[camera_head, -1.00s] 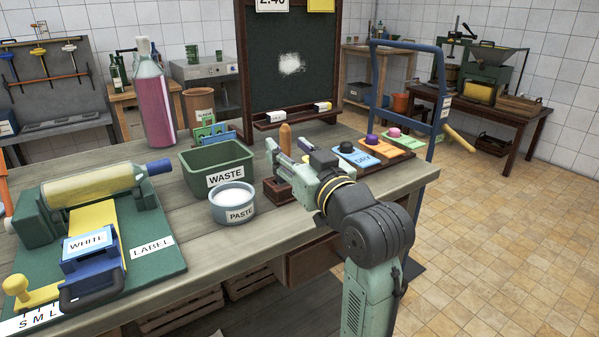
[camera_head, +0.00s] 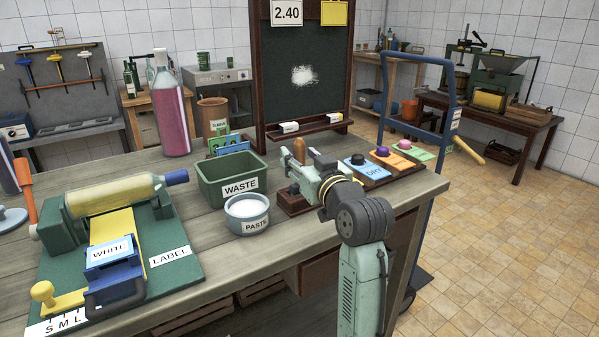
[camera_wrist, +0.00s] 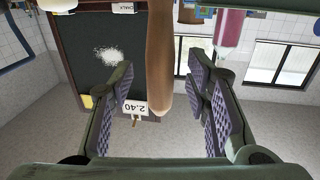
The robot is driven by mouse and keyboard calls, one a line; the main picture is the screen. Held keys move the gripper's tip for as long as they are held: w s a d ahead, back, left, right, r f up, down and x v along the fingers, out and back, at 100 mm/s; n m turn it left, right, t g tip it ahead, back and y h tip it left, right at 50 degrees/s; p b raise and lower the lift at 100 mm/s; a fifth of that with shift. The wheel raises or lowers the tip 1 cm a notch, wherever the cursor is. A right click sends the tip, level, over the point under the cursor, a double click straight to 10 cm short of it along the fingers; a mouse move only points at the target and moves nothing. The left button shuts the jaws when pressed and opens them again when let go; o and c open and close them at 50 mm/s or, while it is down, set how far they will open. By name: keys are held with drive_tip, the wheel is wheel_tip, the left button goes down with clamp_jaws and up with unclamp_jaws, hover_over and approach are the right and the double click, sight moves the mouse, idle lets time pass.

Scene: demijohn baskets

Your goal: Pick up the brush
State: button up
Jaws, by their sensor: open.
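What looks like the brush (camera_head: 299,150) shows as a rounded wooden handle standing upright at a small dark wooden holder (camera_head: 292,205) on the bench. Its lower end is hidden in the head view. My gripper (camera_head: 304,170) is right at the handle, over the holder. In the wrist view, which is upside down, the brown handle (camera_wrist: 159,60) runs down between the two spread fingers of my gripper (camera_wrist: 160,110). Clear space shows on both sides of the handle, and the jaws are open and empty.
The green WASTE bin (camera_head: 215,180) and PASTE pot (camera_head: 247,214) stand left of the holder. A tray with coloured knobs (camera_head: 390,180) lies close on the right. The chalkboard (camera_head: 285,90) rises behind. The labelling jig with a bottle (camera_head: 115,195) fills the bench's left.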

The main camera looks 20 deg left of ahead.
drive_tip(key=shift+w+a, duration=0.4)
drive_tip(key=shift+w, duration=0.05)
drive_tip(key=shift+c, duration=0.5)
clamp_jaws()
